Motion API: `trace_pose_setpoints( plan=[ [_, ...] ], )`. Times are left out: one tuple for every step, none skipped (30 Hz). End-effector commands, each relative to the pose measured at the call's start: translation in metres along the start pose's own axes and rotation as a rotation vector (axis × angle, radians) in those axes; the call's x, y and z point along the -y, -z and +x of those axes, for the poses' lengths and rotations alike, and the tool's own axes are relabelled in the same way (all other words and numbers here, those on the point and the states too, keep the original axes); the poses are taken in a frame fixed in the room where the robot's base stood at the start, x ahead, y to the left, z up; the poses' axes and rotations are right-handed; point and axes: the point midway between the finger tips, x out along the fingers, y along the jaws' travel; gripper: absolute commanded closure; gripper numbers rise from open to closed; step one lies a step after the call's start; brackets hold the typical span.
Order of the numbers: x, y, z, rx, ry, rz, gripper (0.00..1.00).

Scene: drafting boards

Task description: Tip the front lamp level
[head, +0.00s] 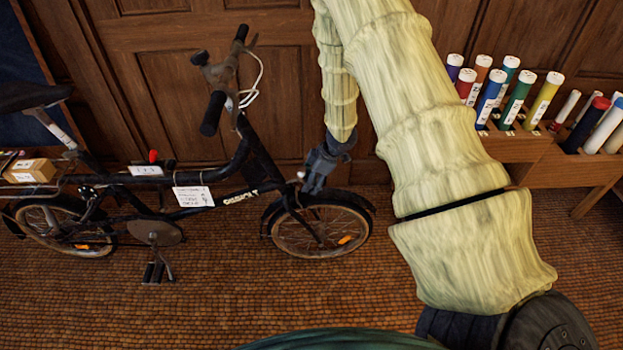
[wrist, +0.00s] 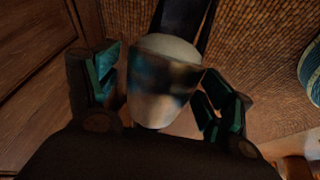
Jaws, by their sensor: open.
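The front lamp (wrist: 160,88), a rounded metallic housing with a pale cap, sits between the two fingers of my gripper (wrist: 158,75) in the wrist view. The fingers are open, one on each side, with gaps visible between them and the lamp. In the head view my gripper (head: 316,172) hangs beside the front of the black bicycle (head: 225,187), above the front wheel. Only a small bright bit of the lamp (head: 301,174) shows there, at the gripper's left edge; the rest is hidden. I cannot tell the lamp's tilt exactly.
The bicycle's handlebar (head: 228,75) rises up and left of my gripper. Wood panelling (head: 180,95) stands close behind. A wooden rack (head: 520,145) with several coloured tubes is at the right. The tiled floor (head: 250,290) in front is clear.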

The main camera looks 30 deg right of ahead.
Motion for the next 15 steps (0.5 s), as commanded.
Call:
trace_pose_setpoints(
  plan=[
    [0.0001,-0.0002,0.0026,0.0,0.0,0.0,0.19],
    [0.0001,-0.0001,0.0035,0.0,0.0,0.001,0.19],
    [0.0001,-0.0001,0.0042,0.0,0.0,0.001,0.19],
    [0.0001,-0.0001,0.0046,0.0,0.0,0.001,0.19],
    [0.0001,-0.0001,0.0048,0.0,0.0,0.001,0.19],
    [0.0001,-0.0001,0.0049,0.0,0.0,0.001,0.19],
    [0.0001,-0.0001,0.0049,0.0,0.0,0.001,0.19],
    [0.0001,-0.0001,0.0048,0.0,0.0,0.001,0.19],
    [0.0,-0.0002,0.0048,0.0,0.0,0.001,0.19],
    [0.0001,-0.0002,0.0047,0.0,0.0,0.001,0.19],
    [0.0,-0.0003,0.0047,0.001,0.0,0.001,0.19],
    [0.0001,-0.0003,0.0047,0.001,0.0,0.001,0.24],
    [0.0001,-0.0003,0.0047,0.001,0.0,0.001,0.3],
    [0.0,-0.0004,0.0046,0.001,0.0,0.001,0.35],
    [0.0,-0.0004,0.0046,0.001,0.0,0.001,0.43]
  ],
)
